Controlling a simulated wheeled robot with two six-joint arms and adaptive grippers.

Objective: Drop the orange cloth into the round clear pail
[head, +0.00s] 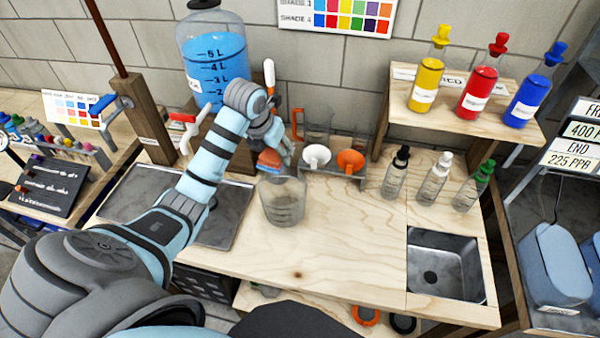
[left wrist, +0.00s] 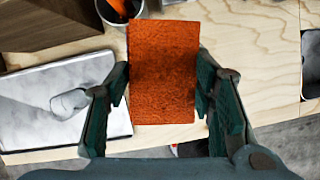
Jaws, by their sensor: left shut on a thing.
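The orange cloth (head: 268,161) hangs from my left gripper (head: 277,146) in the head view, just above and slightly left of the pail's rim. In the left wrist view the cloth (left wrist: 163,72) is a flat, textured orange rectangle between the two dark fingers of my left gripper (left wrist: 160,92), which is shut on it. The round clear pail (head: 283,205) stands upright on the wooden worktop; I see nothing in it. I cannot make out the pail in the left wrist view. My right gripper is not in view.
A metal tray (head: 228,222) lies left of the pail, with a large blue-liquid dispenser (head: 215,62) behind. A rack with a white funnel (head: 316,157) and an orange funnel (head: 350,161) stands close behind right. The worktop (head: 345,235) right of the pail is clear.

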